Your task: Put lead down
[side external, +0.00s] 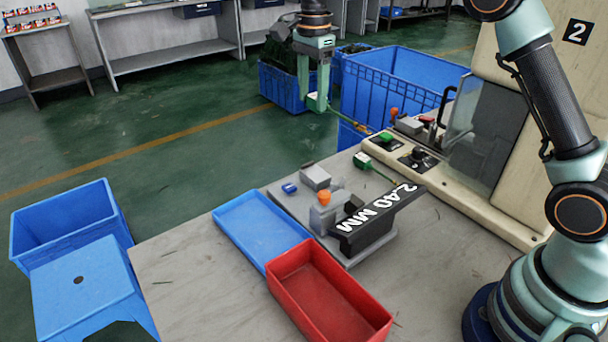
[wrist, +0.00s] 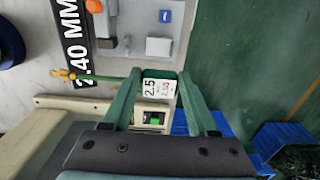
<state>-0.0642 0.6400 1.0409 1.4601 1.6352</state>
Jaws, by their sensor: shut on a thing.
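My gripper (side external: 314,88) hangs high beyond the bench's far edge, pointing down. It is shut on a lead (side external: 317,103) with a green and white block; its thin cable runs right to a brass-coloured end. In the wrist view the lead's white label (wrist: 158,88) sits between the fingertips (wrist: 160,80). A second green and white lead (side external: 362,160) lies on the bench by the machine, its cable running towards the 2.40 MM gauge (side external: 382,218). The wrist view does not clearly separate the two leads.
A shallow blue tray (side external: 236,213) and a red tray (side external: 280,292) lie on the bench (side external: 185,285) beside the clamp fixture (side external: 322,212). Blue crates (side external: 400,75) stand on the floor beyond. The machine's control panel (side external: 403,162) is at right. The bench's left part is clear.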

